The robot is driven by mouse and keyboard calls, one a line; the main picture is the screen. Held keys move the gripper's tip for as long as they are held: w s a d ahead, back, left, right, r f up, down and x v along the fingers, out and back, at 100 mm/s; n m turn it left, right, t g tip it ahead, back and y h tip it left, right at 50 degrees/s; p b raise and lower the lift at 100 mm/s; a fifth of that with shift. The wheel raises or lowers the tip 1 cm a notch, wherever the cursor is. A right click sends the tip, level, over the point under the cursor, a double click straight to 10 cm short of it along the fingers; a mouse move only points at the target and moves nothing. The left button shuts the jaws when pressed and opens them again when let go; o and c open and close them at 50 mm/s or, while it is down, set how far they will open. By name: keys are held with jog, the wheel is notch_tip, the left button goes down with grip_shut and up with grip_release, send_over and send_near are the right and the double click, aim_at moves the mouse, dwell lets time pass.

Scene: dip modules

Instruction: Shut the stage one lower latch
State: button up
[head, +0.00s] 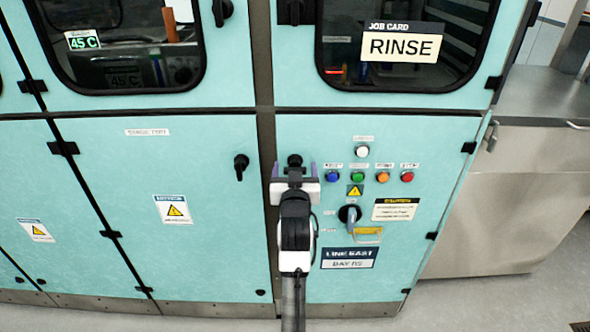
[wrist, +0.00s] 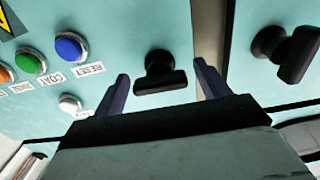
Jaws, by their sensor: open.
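A black turn latch (wrist: 160,74) is on the teal cabinet's right lower door, beside the grey post; it also shows in the head view (head: 294,160). Its bar lies crosswise in the wrist view. My gripper (wrist: 163,82) is open, with one finger on each side of this latch and a gap to each. In the head view my gripper (head: 293,170) hides part of the latch. A second black latch (head: 241,166) is on the left lower door, its handle pointing down; it is also at right in the wrist view (wrist: 285,52). The small door label (head: 148,132) is too blurred to read surely.
Buttons, including a blue one (head: 331,177), and a rotary switch (head: 350,214) sit right of my gripper. Upper windowed doors carry a RINSE card (head: 401,47) and another latch (head: 222,10). A grey counter (head: 520,190) stands at right.

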jog(key=c, duration=1)
jog(key=shift+n, duration=0.4)
jog(key=n, duration=1.3)
jog(key=shift+a+n+b, duration=0.1)
jog(key=shift+n+b, duration=0.25)
jog(key=shift+n, duration=1.65)
